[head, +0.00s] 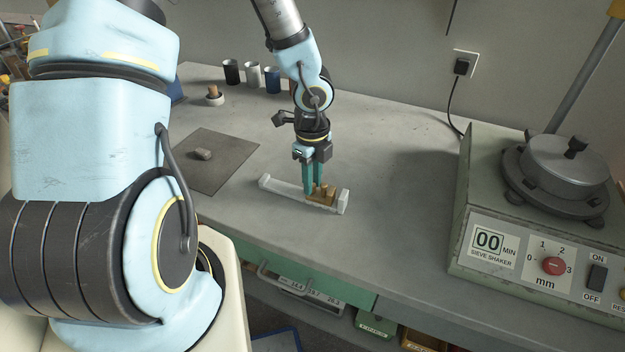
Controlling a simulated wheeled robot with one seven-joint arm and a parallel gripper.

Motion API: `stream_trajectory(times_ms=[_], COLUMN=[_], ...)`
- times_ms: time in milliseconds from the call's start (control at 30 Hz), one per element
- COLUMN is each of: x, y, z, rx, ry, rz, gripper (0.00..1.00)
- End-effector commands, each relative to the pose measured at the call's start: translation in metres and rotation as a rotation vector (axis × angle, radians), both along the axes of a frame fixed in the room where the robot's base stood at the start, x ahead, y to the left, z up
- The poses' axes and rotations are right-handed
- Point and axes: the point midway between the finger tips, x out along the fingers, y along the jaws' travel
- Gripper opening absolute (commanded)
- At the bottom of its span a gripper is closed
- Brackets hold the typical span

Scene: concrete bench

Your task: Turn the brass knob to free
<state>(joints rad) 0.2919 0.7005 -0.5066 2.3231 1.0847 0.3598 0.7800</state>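A small brass-coloured piece (323,196) with short upright parts sits at the right end of a long pale bar-shaped fixture (285,188) on the bench. One of these upright parts may be the knob, but it is too small to be sure. My gripper (314,190) points straight down at the brass piece, its teal fingers close together at the piece's left side. The fingers hide part of the brass and of the fixture. I cannot tell whether they touch or grip it. Which way the knob is turned does not show.
A sieve shaker (540,265) with a red dial stands at the right. A grey mat (215,172) with a small stone-like lump (203,154) lies at the left. Several cups (252,75) stand at the back. The bench right of the fixture is clear.

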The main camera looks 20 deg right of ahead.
Motion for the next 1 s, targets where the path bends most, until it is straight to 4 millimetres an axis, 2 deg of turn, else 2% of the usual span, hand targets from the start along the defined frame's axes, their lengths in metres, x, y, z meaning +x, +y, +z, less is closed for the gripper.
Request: stream_trajectory(times_ms=[33, 200, 233, 567, 800, 1000], x=[0.0000, 0.0001, 0.0001, 0.0002, -0.0001, -0.0001], y=[0.0000, -0.0001, -0.0001, -0.0002, -0.0008, -0.0006], z=[0.0001, 0.0001, 0.0001, 0.0002, -0.0008, 0.0000], rx=[0.000, 0.000, 0.000, -0.001, -0.001, -0.001], ry=[0.000, 0.000, 0.000, -0.001, -0.001, 0.001], rz=[0.000, 0.000, 0.000, 0.001, 0.125, 0.134], gripper=[0.21, 0.01, 0.00, 0.00, 0.00, 0.00])
